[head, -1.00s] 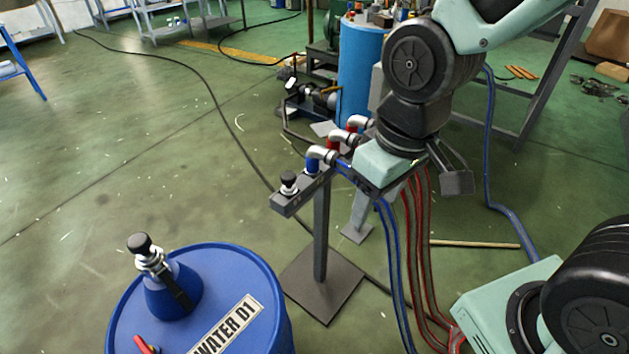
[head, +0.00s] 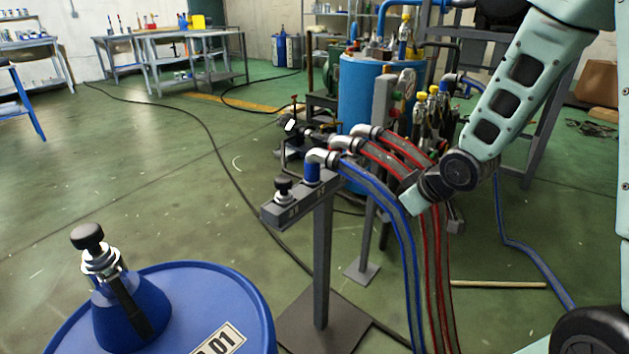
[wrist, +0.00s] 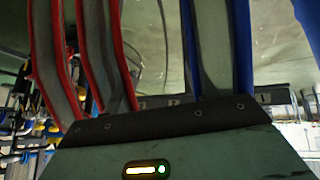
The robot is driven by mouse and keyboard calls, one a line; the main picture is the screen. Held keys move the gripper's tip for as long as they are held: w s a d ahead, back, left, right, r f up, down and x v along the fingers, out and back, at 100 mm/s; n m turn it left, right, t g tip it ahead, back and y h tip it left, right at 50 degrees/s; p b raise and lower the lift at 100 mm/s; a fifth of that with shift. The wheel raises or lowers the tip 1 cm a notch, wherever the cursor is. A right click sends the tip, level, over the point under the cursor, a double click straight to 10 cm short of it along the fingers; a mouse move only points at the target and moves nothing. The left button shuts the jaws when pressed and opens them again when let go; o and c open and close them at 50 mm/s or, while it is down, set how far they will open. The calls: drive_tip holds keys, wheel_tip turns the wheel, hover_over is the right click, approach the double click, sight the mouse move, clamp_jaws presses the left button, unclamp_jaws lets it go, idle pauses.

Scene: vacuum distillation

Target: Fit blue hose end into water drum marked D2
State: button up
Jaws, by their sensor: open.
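The blue hose (head: 405,235) hangs from a metal elbow (head: 322,156) with a blue collar (head: 312,173), seated on the grey stand's bar (head: 292,203). My gripper (head: 416,197) is just right of the stand, against the hoses in the picture. Its fingers do not show clearly. In the wrist view its body fills the bottom, with the blue hose (wrist: 243,50) and red hoses (wrist: 92,50) beyond it. A blue drum (head: 225,300) stands at lower left, its label partly cut off and ending in 1. No drum marked D2 is visible.
Red hoses (head: 410,152) with metal elbows hang beside the blue one. A black-knobbed fitting (head: 88,238) stands on the drum. A blue barrel (head: 362,95) and equipment stand behind. A black cable (head: 205,130) crosses the open green floor at left.

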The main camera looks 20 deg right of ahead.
drive_tip(key=w+a+f+n+t+y, duration=0.1)
drive_tip(key=w+f+n+t+y, duration=0.1)
drive_tip(key=w+y, duration=0.15)
drive_tip(key=n+t+y, duration=0.3)
drive_tip(key=y, duration=0.6)
approach(312, 177)
drive_tip(key=shift+h, duration=0.25)
drive_tip(key=w+a+b, duration=0.2)
drive_tip(key=w, duration=0.1)
drive_tip(key=w+a+f+b, duration=0.1)
drive_tip(key=w, duration=0.1)
drive_tip(key=b+x, duration=0.1)
drive_tip(key=x, duration=0.4)
drive_tip(key=shift+a+b, duration=0.2)
drive_tip(key=shift+b, duration=0.2)
drive_tip(key=shift+r, duration=0.1)
clamp_jaws()
